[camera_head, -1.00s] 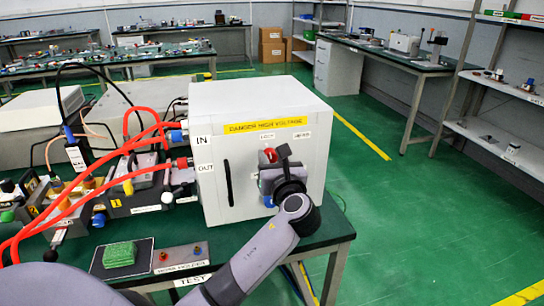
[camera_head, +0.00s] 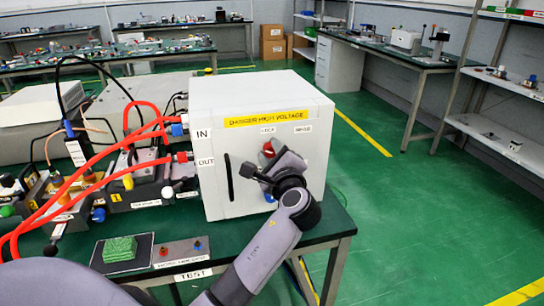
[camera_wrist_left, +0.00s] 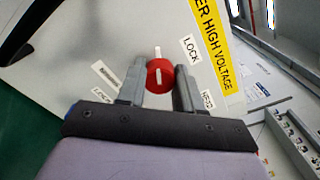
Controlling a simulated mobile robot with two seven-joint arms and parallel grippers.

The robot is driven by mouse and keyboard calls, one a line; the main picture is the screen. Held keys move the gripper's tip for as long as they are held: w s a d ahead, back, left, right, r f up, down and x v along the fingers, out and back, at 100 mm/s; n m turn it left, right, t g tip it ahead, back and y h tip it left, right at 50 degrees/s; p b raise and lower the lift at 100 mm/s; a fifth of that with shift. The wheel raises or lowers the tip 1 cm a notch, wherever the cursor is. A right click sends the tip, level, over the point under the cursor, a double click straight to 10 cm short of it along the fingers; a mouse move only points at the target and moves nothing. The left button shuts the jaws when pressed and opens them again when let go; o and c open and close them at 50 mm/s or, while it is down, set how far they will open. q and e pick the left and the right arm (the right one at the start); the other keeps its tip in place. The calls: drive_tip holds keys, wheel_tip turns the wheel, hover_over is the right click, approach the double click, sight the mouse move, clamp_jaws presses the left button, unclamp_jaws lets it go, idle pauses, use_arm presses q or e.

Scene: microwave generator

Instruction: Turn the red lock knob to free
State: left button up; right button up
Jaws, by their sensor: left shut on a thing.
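The red lock knob (camera_head: 268,149) is on the front of the white high-voltage box (camera_head: 245,180), below the yellow danger label. My left gripper (camera_head: 270,160) is at the knob and partly hides it in the head view. In the left wrist view, the two fingers (camera_wrist_left: 158,85) are on either side of the round red knob (camera_wrist_left: 160,70) and shut on it. A white line on the knob runs up and down in that view, below a small white mark. The LOCK label (camera_wrist_left: 191,49) is right of that mark. My right gripper is not in view.
A black handle (camera_head: 229,178) is on the box left of the knob. Red cables (camera_head: 95,180) run into its left side. A green block (camera_head: 120,249) lies on a dark mat at the table's front. Green floor is open to the right.

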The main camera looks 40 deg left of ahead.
use_arm(q)
drive_tip(key=n+b, duration=0.2)
drive_tip(key=n, duration=0.3)
drive_tip(key=shift+a, duration=0.1)
idle(0.4)
drive_tip(key=o, duration=1)
drive_tip(key=shift+o, duration=0.2)
drive_tip(key=shift+s, duration=0.1)
